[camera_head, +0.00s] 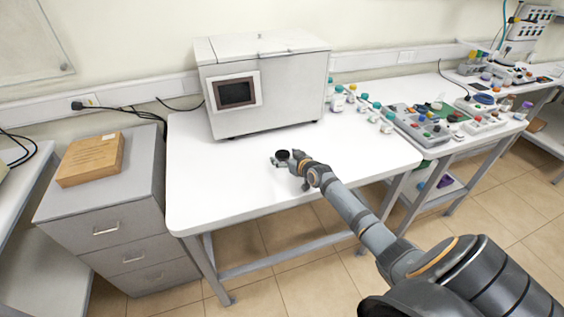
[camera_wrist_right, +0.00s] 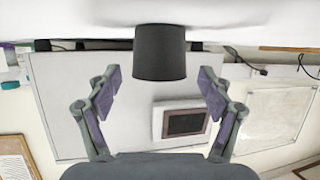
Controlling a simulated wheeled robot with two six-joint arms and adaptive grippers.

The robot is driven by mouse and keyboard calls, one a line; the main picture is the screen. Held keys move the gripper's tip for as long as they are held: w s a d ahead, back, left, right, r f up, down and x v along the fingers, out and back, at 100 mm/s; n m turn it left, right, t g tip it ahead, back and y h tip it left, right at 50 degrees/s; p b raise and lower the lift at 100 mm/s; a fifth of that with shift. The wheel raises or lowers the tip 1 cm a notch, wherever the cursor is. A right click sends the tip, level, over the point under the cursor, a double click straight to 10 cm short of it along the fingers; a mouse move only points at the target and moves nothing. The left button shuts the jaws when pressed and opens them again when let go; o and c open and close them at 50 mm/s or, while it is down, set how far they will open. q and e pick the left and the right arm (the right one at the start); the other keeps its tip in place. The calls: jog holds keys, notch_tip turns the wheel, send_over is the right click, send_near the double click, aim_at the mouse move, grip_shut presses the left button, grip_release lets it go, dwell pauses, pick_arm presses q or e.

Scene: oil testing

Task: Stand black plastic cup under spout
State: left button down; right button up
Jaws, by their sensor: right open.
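The black plastic cup (camera_head: 283,154) stands on the white table in front of the white box-shaped machine (camera_head: 300,95). My right gripper (camera_head: 288,161) is at the cup, low over the table. In the right wrist view, which is upside down, the cup (camera_wrist_right: 160,52) sits centred between the two open fingers of the gripper (camera_wrist_right: 160,82). A gap shows on each side, so the fingers do not touch it. I cannot make out a spout in either view. My left gripper is not in view.
The white table (camera_head: 225,185) is clear around the cup and to its left. Several small bottles (camera_head: 350,95) stand right of the machine, and trays of coloured parts (camera_head: 425,125) lie further right. A drawer cabinet (camera_head: 105,230) with a wooden box (camera_head: 92,158) stands left.

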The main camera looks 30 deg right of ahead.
jog(key=shift+s, duration=0.1)
jog(key=shift+s+r, duration=0.1)
jog(key=shift+c, duration=1.1)
jog(key=c, duration=0.8)
jog(key=shift+c, duration=0.8)
